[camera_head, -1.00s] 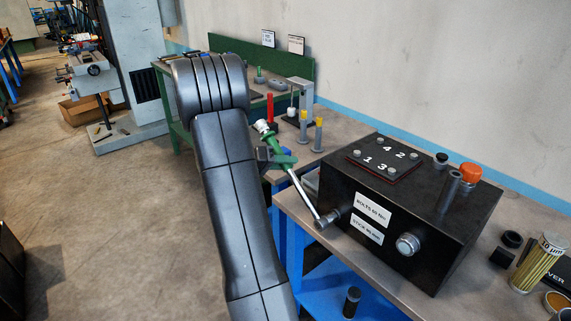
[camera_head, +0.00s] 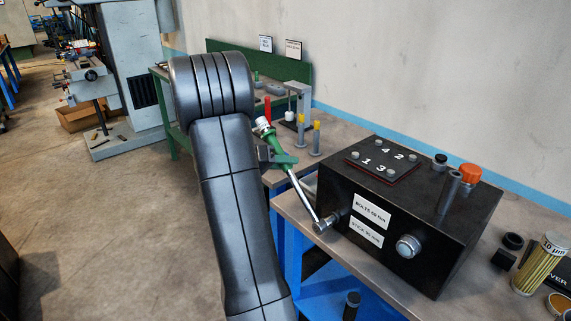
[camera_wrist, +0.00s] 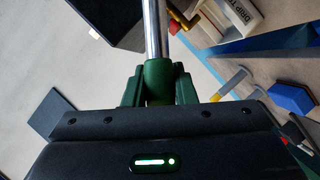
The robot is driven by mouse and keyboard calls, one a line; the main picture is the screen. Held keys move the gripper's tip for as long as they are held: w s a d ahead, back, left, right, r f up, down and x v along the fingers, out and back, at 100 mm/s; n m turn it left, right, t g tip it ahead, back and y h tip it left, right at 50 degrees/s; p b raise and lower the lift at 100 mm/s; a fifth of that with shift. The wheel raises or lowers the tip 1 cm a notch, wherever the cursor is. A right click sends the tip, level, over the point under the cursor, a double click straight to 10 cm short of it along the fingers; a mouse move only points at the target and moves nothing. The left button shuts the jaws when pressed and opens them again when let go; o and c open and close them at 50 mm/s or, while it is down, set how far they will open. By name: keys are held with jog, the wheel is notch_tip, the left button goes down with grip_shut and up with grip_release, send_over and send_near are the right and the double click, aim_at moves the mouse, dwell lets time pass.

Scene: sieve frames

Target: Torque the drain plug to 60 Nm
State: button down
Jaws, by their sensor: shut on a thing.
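A torque wrench with a green grip and steel shaft (camera_head: 303,197) runs down to the lower left of the black box (camera_head: 400,215). Its head (camera_head: 325,224) sits at a plug or fitting on the box's left front face; whether it is fully seated I cannot tell. My gripper (camera_head: 280,160) is shut on the wrench's green handle (camera_wrist: 157,78), with green fingers on both sides of it in the wrist view. The box carries a label reading bolts 60 Nm and a second label below. A round silver fitting (camera_head: 408,247) is on the same face.
A plate with bolts numbered 1 to 4 (camera_head: 382,160) tops the box, near an orange cap (camera_head: 469,173) and a grey post (camera_head: 450,192). A yellow filter (camera_head: 540,264) stands right. Yellow-topped posts (camera_head: 316,138) stand behind the wrench. Open floor (camera_head: 110,230) lies left.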

jog(key=shift+s+d+r, duration=0.1)
jog(key=shift+r, duration=0.05)
jog(key=shift+s+d+r+m+b, duration=0.35)
jog(key=shift+r+b, duration=0.2)
jog(key=shift+b, duration=0.35)
jog(key=shift+s+d+r+m+y+b, duration=0.35)
jog(key=shift+s+r+b, duration=0.15)
jog(key=shift+b, duration=0.45)
jog(key=shift+r+t, duration=0.1)
jog(key=shift+t, duration=0.2)
jog(key=shift+s+b, duration=0.15)
jog(key=shift+b, duration=0.2)
jog(key=shift+s+d+r+m+y+b, duration=0.25)
jog(key=shift+d+r+m+b, duration=0.1)
jog(key=shift+b, duration=0.2)
jog(key=shift+s+d+r+m+t+b, duration=0.2)
jog(key=shift+s+d+r+b, duration=0.25)
jog(key=shift+b, duration=0.35)
jog(key=shift+s+d+r+m+t+b, duration=0.1)
jog(key=shift+s+d+r+m+b, duration=0.2)
jog(key=shift+s+b, duration=0.35)
jog(key=shift+w+a, duration=0.15)
jog(key=shift+w, duration=0.1)
